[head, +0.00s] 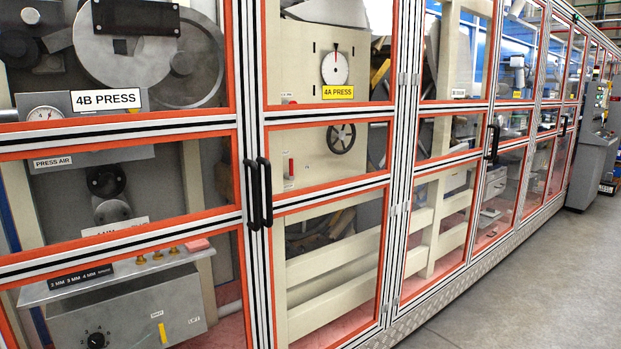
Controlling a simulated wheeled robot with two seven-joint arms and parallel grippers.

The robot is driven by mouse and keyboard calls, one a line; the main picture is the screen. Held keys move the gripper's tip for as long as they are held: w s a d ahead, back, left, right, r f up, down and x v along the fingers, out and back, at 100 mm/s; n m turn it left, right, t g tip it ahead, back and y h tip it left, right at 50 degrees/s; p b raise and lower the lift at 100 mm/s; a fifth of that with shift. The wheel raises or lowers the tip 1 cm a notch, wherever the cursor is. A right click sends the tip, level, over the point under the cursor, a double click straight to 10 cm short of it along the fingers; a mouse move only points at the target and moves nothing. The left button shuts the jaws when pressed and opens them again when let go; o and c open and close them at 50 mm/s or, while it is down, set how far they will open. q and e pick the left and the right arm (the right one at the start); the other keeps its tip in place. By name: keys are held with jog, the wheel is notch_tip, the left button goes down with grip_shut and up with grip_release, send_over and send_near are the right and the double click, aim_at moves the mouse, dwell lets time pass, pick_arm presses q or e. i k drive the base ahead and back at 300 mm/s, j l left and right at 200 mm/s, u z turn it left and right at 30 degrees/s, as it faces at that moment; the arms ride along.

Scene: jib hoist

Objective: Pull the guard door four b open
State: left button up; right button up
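The guard door four b (120,232) is the clear panelled door at the left, with orange edging and a silver frame. Behind its pane is a white label reading 4B PRESS (106,99). A black upright bar handle (251,195) sits on its right frame post, close beside a second black handle (265,192) on the door to its right. The door looks closed, in line with its neighbour. Its left edge is outside the picture. Neither of my grippers is in view.
The neighbouring door shows a yellow 4A PRESS label (338,92) behind its pane. The guard row runs away to the right above a metal plinth (450,284). A grey control console (594,160) stands at the far right. The grey floor (530,290) at lower right is clear.

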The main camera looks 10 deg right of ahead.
aim_at(28, 140)
jog(key=i+l+z, duration=0.15)
jog(key=i+l, duration=0.2)
jog(key=i+l+z, duration=0.2)
jog(key=i, duration=0.2)
jog(key=l, duration=0.05)
